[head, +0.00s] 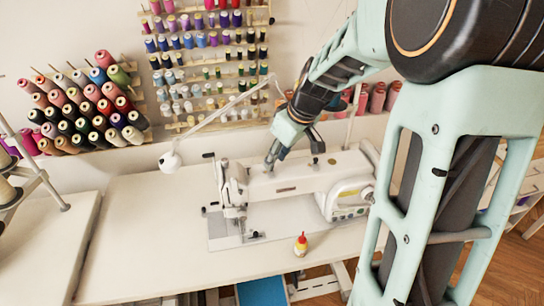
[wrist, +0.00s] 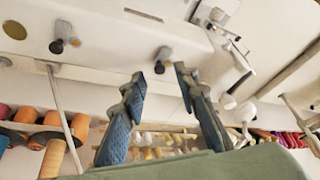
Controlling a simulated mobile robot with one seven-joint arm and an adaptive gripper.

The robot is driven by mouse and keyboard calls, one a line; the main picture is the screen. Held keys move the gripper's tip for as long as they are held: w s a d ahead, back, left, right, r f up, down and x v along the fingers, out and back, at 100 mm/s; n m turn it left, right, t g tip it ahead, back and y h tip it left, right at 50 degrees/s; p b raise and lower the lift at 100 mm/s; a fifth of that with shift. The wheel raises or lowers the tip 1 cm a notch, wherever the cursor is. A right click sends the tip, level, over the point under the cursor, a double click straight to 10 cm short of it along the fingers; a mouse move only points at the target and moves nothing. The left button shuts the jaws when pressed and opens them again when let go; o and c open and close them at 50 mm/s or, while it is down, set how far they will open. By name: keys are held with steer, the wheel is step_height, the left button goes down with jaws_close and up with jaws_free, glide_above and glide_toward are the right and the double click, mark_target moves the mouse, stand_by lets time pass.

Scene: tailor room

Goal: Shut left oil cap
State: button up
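The white sewing machine (head: 300,180) stands on the table, and its body fills the top of the wrist view (wrist: 110,25). My gripper (head: 271,160) is above the left part of the machine's top. In the wrist view, its two dark blue fingers (wrist: 159,74) are spread apart with nothing between them. The left oil cap (wrist: 163,58), a small grey piece with a dark end, shows just beyond the gap between the fingertips. Whether either cap is open is unclear.
A small bottle with a red tip (head: 301,245) stands on the table (head: 140,235) in front of the machine. A white lamp (head: 170,161) reaches in from behind. Thread racks (head: 210,60) hang on the wall. The table's left part is clear.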

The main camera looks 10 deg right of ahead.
steer(key=shift+x, duration=1.1)
jaws_close()
